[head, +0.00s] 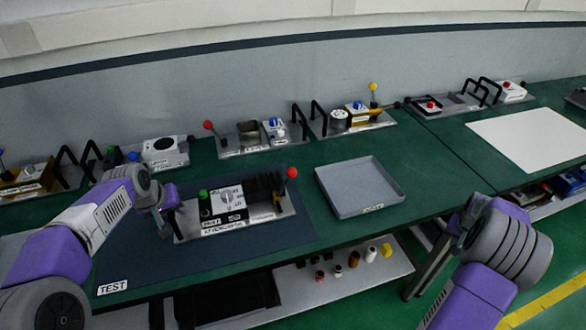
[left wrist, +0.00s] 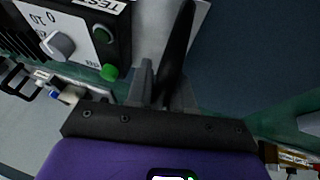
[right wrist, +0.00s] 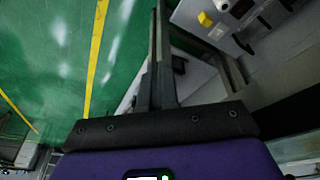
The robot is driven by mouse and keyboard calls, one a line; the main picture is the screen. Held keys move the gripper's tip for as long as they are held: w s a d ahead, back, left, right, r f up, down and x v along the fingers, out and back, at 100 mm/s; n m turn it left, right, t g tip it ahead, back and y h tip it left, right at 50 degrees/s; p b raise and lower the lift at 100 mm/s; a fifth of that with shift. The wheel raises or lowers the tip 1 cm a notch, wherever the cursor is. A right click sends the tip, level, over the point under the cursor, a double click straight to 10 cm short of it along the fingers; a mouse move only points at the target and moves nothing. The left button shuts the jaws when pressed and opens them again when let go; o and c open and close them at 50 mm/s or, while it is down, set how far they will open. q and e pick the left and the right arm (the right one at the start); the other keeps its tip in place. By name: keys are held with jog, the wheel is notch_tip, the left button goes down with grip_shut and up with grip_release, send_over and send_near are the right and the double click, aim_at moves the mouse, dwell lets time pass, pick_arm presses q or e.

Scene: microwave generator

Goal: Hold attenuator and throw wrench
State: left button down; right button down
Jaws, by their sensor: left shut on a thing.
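On the dark mat, a unit that I take for the attenuator (head: 228,199) sits on a metal base plate. It has a black box with a white panel, a knob, a green button and dark fins. The panel and knob show in the left wrist view (left wrist: 62,45). My left gripper (head: 168,212) is shut on the black handle (left wrist: 181,45) at the unit's left end. My right gripper (head: 464,222) looks shut and empty, off the bench's front edge, well right of the lever.
An empty grey tray (head: 361,187) lies right of the unit. Several units with handles and ball-topped levers line the back of the bench. A white sheet (head: 530,138) lies on the right bench. A lower shelf (head: 322,290) holds several small items.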

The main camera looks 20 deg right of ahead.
jog(key=w+d+r+m+t, duration=0.25)
jog(key=r+m, duration=0.25)
jog(key=r, duration=0.3)
jog(key=w+a+r+m, duration=0.1)
jog(key=w, duration=0.1)
jog(key=w+a+r+m+y, duration=0.1)
jog(key=w+a+r, duration=0.1)
jog(key=w+a+r+t, duration=0.1)
jog(key=w+a, duration=0.1)
jog(key=shift+w+a+r+m+y, duration=0.1)
jog(key=shift+a+r+m+y, duration=0.1)
jog(key=shift+r+m+y, duration=0.15)
jog(key=w+a+r+m+y, duration=0.1)
jog(key=w+a+r+y, duration=0.3)
jog(key=a, duration=0.6)
jog(key=w+a+r+m+t+y, duration=0.1)
jog(key=w+a+r+y, duration=0.25)
jog(key=a, duration=0.65)
jog(key=w+a+r+m+y, duration=0.1)
jog(key=w+a+r+y, duration=0.35)
jog(key=a, duration=0.65)
jog(key=w+a+f, duration=0.3)
jog(key=a+f, duration=0.2)
jog(key=f, duration=0.1)
jog(key=shift+w+a+h, duration=0.25)
jog(key=shift+a+h, duration=0.05)
jog(key=shift+h, duration=0.15)
jog(key=shift+a, duration=0.15)
